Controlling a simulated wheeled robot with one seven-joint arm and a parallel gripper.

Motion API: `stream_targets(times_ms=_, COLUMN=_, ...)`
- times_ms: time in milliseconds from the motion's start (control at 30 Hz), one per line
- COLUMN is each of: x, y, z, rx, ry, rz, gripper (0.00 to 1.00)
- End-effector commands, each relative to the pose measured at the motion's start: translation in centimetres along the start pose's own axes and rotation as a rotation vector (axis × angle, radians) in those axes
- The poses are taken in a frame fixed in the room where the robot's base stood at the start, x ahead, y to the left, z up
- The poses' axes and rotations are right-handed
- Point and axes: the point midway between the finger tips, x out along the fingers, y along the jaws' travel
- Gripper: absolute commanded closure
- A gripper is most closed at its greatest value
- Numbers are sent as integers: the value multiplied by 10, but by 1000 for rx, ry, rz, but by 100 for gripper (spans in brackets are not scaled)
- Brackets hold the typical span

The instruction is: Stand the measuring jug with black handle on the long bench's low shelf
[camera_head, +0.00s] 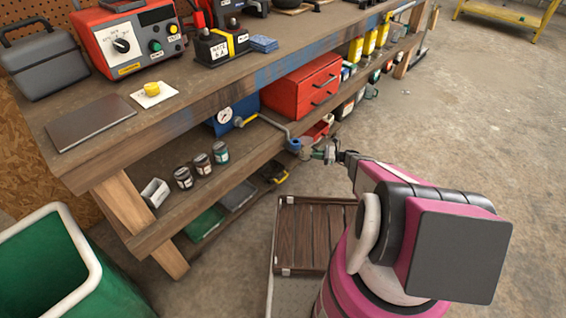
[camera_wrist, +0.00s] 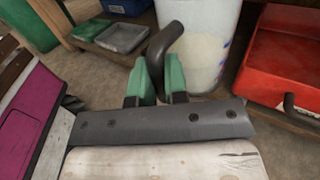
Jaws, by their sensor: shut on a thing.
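In the wrist view, my gripper (camera_wrist: 160,82) has its green fingers shut on the black handle of the measuring jug (camera_wrist: 203,45). The jug is translucent white with blue marks on its side and looks roughly upright. Its lower part is partly hidden by my gripper, so I cannot tell whether its base touches anything. In the head view, my gripper (camera_head: 328,154) is at the front edge of the long bench (camera_head: 190,108), near its shelf (camera_head: 225,178) below the top. The jug is hard to make out there.
Several jars (camera_head: 202,164) stand on the shelf's left part. A red bin (camera_wrist: 278,62) is right of the jug. A grey tray (camera_wrist: 122,38) and a green tray (camera_wrist: 90,29) lie to its left. A wooden slatted platform (camera_head: 312,235) and a green bin (camera_head: 45,265) occupy the floor.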

Motion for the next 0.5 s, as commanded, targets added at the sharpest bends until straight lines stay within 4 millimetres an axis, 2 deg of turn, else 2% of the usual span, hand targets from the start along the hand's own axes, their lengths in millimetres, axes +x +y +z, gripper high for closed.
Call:
stream_targets(times_ms=167, x=14, y=-8, z=-16, rx=0, ry=-1, rz=7, gripper=100)
stream_targets(times_ms=500, x=70, y=-42, z=-57, rx=1, ry=-1, rz=6, gripper=100)
